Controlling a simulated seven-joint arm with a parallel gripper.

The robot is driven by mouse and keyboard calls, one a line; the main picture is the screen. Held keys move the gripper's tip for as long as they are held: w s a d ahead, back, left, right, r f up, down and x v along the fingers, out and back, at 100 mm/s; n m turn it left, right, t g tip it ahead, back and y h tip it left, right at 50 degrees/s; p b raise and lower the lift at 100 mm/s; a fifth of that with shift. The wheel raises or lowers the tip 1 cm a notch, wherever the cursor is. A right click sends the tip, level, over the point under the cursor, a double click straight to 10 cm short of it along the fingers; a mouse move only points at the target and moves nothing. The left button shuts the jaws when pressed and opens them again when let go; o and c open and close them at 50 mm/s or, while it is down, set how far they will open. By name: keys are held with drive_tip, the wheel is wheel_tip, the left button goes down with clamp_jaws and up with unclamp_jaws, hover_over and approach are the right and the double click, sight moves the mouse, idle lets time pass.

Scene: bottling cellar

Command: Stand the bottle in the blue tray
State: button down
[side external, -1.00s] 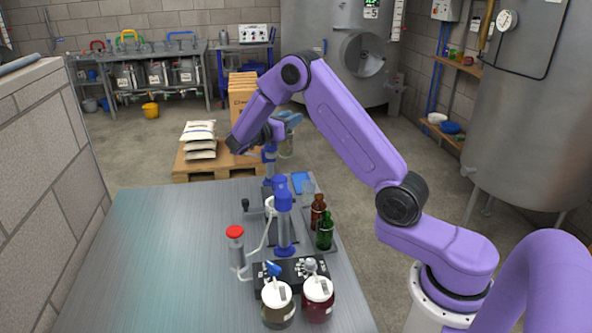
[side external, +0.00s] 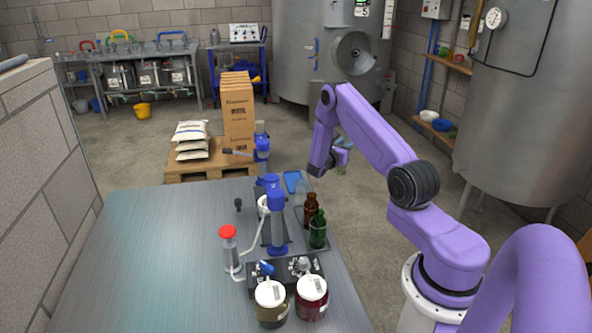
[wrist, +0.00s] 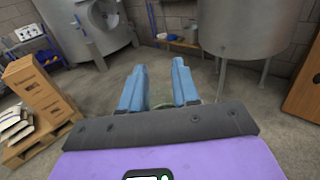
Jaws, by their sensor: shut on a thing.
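My gripper (side external: 342,154) is in the air to the right of the table's far end, shut on a pale, see-through bottle (side external: 341,168). The bottle is small and faint in the side view. In the wrist view my two blue fingers (wrist: 160,88) stand apart with a faint, clear greenish shape between them; its outline is hard to make out. A small flat blue thing, seemingly the blue tray (side external: 292,182), lies at the table's far right corner, to the left of and below my gripper in the picture.
A brown bottle (side external: 311,210) and a green bottle (side external: 318,229) stand on a dark tray along the table's right edge. A blue-headed device (side external: 275,215) stands left of them, with two jars in front. The table's left half is clear.

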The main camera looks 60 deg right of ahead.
drive_tip(key=w+a+f, duration=0.1)
drive_tip(key=w+a, duration=1.1)
drive_tip(key=shift+f, duration=0.4)
drive_tip(key=c, duration=0.8)
unclamp_jaws()
drive_tip(key=shift+d, duration=0.1)
drive_tip(key=a, duration=1.2)
drive_tip(key=shift+s, duration=0.1)
drive_tip(key=shift+a, duration=0.1)
